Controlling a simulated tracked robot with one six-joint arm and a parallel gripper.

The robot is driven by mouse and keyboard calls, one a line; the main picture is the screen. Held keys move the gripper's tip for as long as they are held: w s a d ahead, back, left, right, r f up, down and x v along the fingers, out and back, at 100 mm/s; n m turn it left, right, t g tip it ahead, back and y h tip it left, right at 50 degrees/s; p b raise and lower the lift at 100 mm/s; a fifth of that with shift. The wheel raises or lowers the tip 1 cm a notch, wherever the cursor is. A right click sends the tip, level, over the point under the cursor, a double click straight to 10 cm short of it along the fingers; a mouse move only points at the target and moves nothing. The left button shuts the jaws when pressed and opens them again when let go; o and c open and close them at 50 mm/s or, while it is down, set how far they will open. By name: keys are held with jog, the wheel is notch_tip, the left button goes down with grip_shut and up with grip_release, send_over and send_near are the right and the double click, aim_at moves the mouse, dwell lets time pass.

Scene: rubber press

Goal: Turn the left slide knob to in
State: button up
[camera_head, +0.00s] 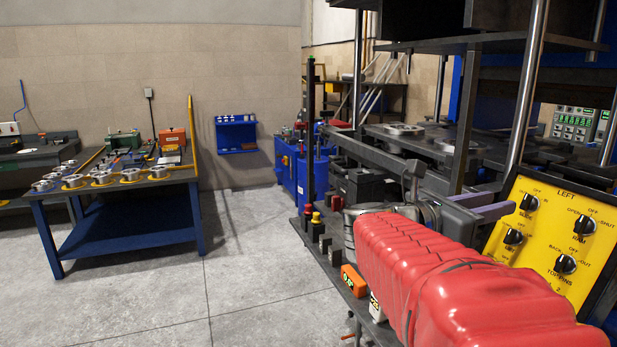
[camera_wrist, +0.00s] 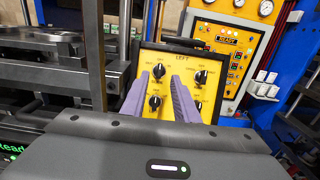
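The yellow LEFT panel (camera_head: 541,222) stands at the right in the head view and in the middle of the wrist view (camera_wrist: 178,90). The slide knob (camera_head: 529,202) is its black upper-left knob, with OFF above and IN at right; its exact pointer setting is too small to tell. It also shows in the wrist view (camera_wrist: 158,71). My gripper (camera_head: 500,203) has its two purple fingers apart, facing the panel. In the wrist view, the slide knob appears between the fingertips (camera_wrist: 159,76). The gap to the knob is hard to judge; the fingers hold nothing.
The ram knob (camera_wrist: 201,77) is right of the slide knob, with two more knobs below. A control cabinet (camera_wrist: 228,45) with gauges stands behind. Press columns (camera_head: 527,85) and plates are close by. A blue table (camera_head: 130,215) with metal parts stands far left; floor between is clear.

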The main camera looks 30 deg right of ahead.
aim_at(526, 196)
jog(key=shift+s+d, duration=0.25)
jog(key=shift+d, duration=1.25)
jog(key=shift+s+d, duration=0.25)
jog(key=shift+d, duration=1.25)
jog(key=shift+s+d, duration=0.25)
jog(key=shift+d, duration=1.25)
grip_shut()
